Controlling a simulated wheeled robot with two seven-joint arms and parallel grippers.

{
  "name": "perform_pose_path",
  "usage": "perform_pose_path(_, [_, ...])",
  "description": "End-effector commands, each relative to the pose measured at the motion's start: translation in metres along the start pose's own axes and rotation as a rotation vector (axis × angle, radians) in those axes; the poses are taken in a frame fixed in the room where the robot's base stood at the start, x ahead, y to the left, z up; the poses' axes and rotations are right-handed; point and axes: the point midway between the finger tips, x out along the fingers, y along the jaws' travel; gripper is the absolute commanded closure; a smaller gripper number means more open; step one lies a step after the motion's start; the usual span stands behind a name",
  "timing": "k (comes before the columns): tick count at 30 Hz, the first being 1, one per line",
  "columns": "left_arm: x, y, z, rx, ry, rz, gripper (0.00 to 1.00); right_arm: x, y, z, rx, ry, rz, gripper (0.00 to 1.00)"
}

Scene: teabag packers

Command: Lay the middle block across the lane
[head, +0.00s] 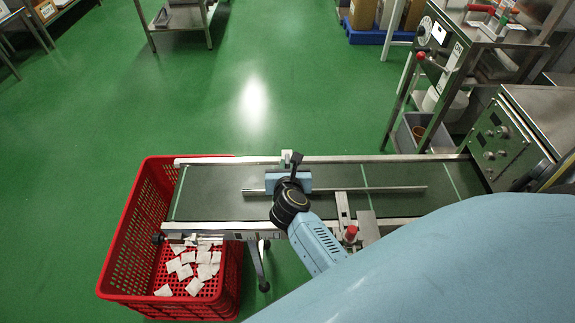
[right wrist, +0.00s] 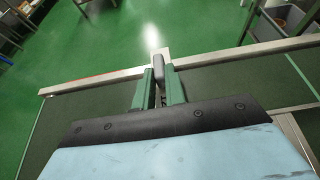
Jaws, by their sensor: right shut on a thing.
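The conveyor lane (head: 225,206) is a dark green belt between metal rails. My right gripper (head: 293,164) reaches over it from the near side, toward the far rail. In the right wrist view its green fingers (right wrist: 160,88) are shut on a narrow dark, round-ended piece (right wrist: 158,63), which looks like the middle block. That piece stands up by the far rail, next to a pale metal bracket (right wrist: 164,52); it also shows as a dark piece in the head view (head: 296,158). Its lower part is hidden between the fingers. My left gripper is not in view.
A thin metal rod (head: 390,189) runs lengthwise above the belt. A metal bracket with a red knob (head: 350,233) stands at the near rail. A red crate (head: 125,262) with white teabags is at the belt's left end. A control box (head: 500,135) stands at the right.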

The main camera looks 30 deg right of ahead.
Motion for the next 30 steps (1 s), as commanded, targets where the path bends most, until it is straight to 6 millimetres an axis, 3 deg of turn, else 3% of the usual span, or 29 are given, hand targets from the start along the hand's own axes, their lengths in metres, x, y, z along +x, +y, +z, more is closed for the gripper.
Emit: perform_pose_path(30, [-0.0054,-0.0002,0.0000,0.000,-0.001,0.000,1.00,-0.0002,0.0005,0.0002,0.000,0.000,0.000,1.00])
